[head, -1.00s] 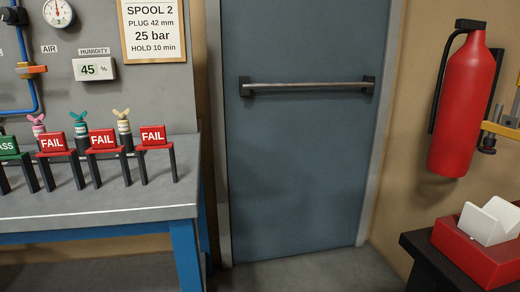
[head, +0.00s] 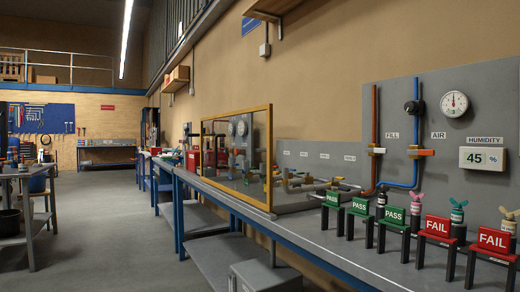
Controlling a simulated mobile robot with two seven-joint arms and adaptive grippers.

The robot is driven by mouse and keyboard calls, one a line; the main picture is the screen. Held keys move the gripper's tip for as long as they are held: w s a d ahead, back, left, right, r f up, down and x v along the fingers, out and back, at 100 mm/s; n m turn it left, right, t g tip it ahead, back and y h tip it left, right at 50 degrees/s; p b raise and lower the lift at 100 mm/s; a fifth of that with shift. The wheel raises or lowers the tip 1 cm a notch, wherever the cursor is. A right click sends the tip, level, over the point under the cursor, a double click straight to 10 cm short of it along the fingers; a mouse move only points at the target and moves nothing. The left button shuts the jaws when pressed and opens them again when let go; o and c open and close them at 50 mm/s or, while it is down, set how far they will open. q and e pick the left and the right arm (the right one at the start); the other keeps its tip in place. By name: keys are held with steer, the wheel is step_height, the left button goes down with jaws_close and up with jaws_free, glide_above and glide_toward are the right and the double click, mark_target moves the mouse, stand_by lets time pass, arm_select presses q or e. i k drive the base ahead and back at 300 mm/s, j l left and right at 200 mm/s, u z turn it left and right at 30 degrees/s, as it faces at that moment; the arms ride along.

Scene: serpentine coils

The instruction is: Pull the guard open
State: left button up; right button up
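The guard (head: 269,158) is a see-through panel in a yellow frame. It stands upright along the front of the long grey bench (head: 345,245), left of the PASS and FAIL signs. Behind it I see pipework (head: 330,185) and gauges, partly through the panel. The pipework runs out past the guard's right end. I cannot make out a handle on the guard. Neither of my grippers is in view.
PASS signs (head: 332,199) and FAIL signs (head: 437,228) stand on the bench at right, with small capped fittings behind. A grey box (head: 262,277) sits below the bench. Open floor (head: 110,225) lies left, with another workbench (head: 25,180) beyond it.

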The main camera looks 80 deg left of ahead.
mark_target(268, 207)
steer(key=k+j+u, duration=0.1)
steer(key=k+u, duration=0.35)
steer(key=j+u, duration=0.15)
steer(key=u, duration=1.7)
steer(key=i+u, duration=0.3)
steer(key=i, duration=0.15)
steer(key=i+j, duration=0.1)
steer(key=i, duration=0.45)
steer(key=i+j+z, duration=0.1)
steer(key=i, duration=0.5)
